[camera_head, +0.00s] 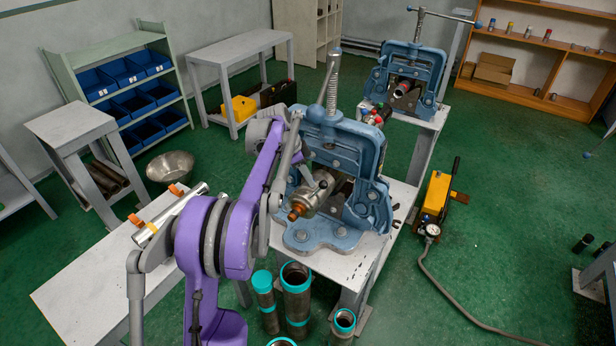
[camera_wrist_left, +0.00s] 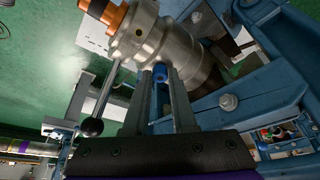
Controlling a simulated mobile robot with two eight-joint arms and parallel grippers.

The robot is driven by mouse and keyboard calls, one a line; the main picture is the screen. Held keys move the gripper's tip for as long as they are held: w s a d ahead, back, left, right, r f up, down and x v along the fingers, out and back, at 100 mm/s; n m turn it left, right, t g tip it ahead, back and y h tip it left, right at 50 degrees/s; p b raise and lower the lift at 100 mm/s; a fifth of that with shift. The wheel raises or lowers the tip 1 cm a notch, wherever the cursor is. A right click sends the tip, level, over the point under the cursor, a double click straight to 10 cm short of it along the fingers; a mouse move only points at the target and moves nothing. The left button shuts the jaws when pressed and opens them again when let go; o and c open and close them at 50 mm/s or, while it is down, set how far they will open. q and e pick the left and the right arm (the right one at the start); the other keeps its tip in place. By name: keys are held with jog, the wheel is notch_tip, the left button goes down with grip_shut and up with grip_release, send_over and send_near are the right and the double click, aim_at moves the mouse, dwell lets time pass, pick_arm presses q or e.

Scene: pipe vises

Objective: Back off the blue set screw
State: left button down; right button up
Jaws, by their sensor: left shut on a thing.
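The blue set screw (camera_wrist_left: 160,73) shows as a small blue head on the underside of a shiny stepped steel fitting (camera_wrist_left: 165,45) in the left wrist view. My left gripper (camera_wrist_left: 161,82) has its two dark fingers on either side of the screw head, shut on it. In the head view the steel fitting (camera_head: 314,195) sits in the near blue pipe vise (camera_head: 350,150), its orange-brown tip (camera_head: 297,212) facing me. My purple left arm reaches up beside the vise; the screw cannot be made out there. My right gripper is not in view.
A thin lever with a black ball (camera_wrist_left: 92,127) hangs from the fitting, left of my fingers. The vise's blue frame (camera_wrist_left: 285,60) is close on the right. Teal-ended pipes (camera_head: 295,300) stand below the vise bench (camera_head: 355,262). A yellow pump (camera_head: 434,200) stands right.

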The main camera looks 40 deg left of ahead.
pick_arm(q)
jog(key=n, duration=0.1)
jog(key=n+y, duration=0.1)
jog(key=n, duration=0.2)
jog(key=shift+s+d+n+t+y, duration=0.15)
jog(key=shift+d+n+t+y, duration=0.15)
jog(key=shift+n+t, duration=0.1)
jog(key=n+y, duration=0.1)
jog(key=n, duration=0.3)
jog(key=shift+d+y+b, duration=0.15)
jog(key=shift+y+b, duration=0.25)
jog(key=n+y, duration=0.1)
jog(key=n, duration=0.3)
jog(key=shift+d, duration=0.15)
jog(key=shift+d+n+g+y, duration=0.1)
jog(key=shift+n+g+y, duration=0.3)
jog(key=shift+n, duration=0.7)
jog(key=shift+d+n+g+y, duration=0.1)
jog(key=shift+n+g+y, duration=0.25)
jog(key=shift+n, duration=0.75)
jog(key=shift+f, duration=0.1)
jog(key=c, duration=0.7)
grip_release()
jog(key=shift+a, duration=0.1)
jog(key=shift+c, duration=0.2)
